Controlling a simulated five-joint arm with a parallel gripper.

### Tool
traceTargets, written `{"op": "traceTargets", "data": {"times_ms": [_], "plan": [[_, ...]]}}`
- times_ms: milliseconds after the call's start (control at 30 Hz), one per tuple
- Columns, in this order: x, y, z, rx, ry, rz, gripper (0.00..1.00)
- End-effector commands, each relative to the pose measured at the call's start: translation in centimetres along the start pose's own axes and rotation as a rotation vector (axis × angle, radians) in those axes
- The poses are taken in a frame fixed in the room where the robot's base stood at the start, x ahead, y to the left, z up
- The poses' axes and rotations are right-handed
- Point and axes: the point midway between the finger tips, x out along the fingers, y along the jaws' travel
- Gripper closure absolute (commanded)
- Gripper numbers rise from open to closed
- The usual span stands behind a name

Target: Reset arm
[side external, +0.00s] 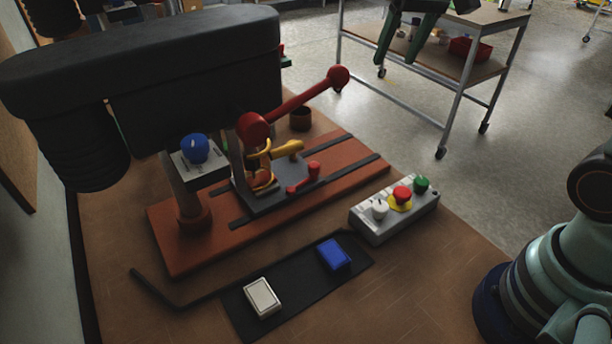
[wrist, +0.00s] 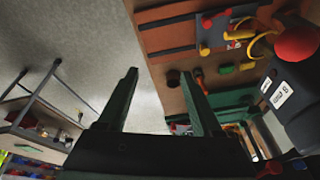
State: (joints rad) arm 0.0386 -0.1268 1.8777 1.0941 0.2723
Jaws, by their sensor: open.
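My gripper (side external: 399,60) hangs high at the top right of the side external view, in front of the wheeled cart. Its two dark green fingers are spread apart with nothing between them. In the wrist view my gripper (wrist: 160,74) is also open and empty, with the grey floor between its fingers. It is well clear of the workbench (side external: 440,265) and touches nothing that I can see. The upper part of my arm is cut off by the frame edge.
A machine with a red ball lever (side external: 300,103) stands on a red-brown base (side external: 245,238). A button box (side external: 395,210) sits to its right. A black mat (side external: 300,282) holds a white block (side external: 262,297) and a blue block (side external: 334,254). Open floor surrounds the cart (side external: 460,65).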

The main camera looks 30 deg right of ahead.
Motion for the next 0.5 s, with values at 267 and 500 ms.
{"op": "traceTargets", "data": {"times_ms": [267,500], "plan": [[-0.1,0.0,0.2,-0.006,0.005,-0.002,0.33],[-1.1,0.7,4.3,-0.109,0.072,-0.021,0.33]]}}
